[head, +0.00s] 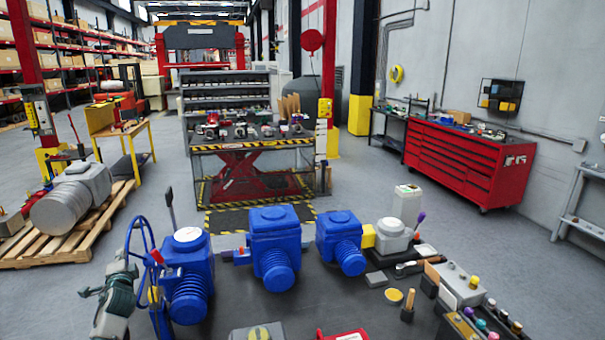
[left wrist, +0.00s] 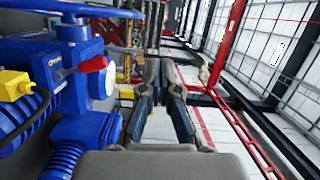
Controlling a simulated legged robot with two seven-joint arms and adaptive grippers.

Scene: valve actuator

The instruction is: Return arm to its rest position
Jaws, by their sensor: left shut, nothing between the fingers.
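My left gripper (head: 123,272) is at the left end of the dark workbench (head: 235,307), beside the leftmost blue valve actuator (head: 190,265). In the left wrist view the gripper (left wrist: 162,85) is empty, its dark fingers pointing away from the camera. The actuator (left wrist: 75,60) fills the left of that view, with a red lever (left wrist: 93,64) and a yellow block (left wrist: 15,85). The gripper looks apart from the actuator. A blue handwheel (head: 129,235) stands by the actuator, close to my gripper. My right gripper is not in view.
Two more blue actuators (head: 274,250) (head: 341,245) stand on the bench. Small tools and jars crowd its right end. A pallet (head: 70,245) with a grey motor lies at left. A red tool cabinet (head: 465,165) stands at right. The floor behind the bench has open room.

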